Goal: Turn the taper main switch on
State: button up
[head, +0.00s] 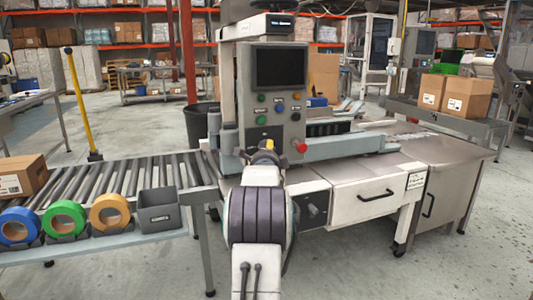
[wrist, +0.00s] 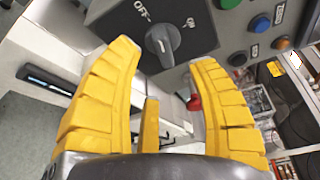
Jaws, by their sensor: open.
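The taper main switch (wrist: 162,40) is a dark grey rotary knob on a grey plate, with OFF at its upper left and ON at its upper right in the wrist view. Its handle seems to lean toward OFF, but the exact angle is hard to tell. My gripper (wrist: 163,62) is open, its yellow fingers spread to either side below the knob with nothing between them. In the head view my gripper (head: 265,150) is in front of the lower part of the control panel (head: 273,82) and hides much of the switch area.
Green, blue and orange buttons sit beside the switch. A red mushroom button (head: 300,147) juts out at the panel's lower right. A roller conveyor with tape rolls (head: 66,218) and a grey bin (head: 159,212) stands left. A white drawer cabinet (head: 364,194) stands right.

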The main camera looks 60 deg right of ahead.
jog(key=shift+x, duration=3.05)
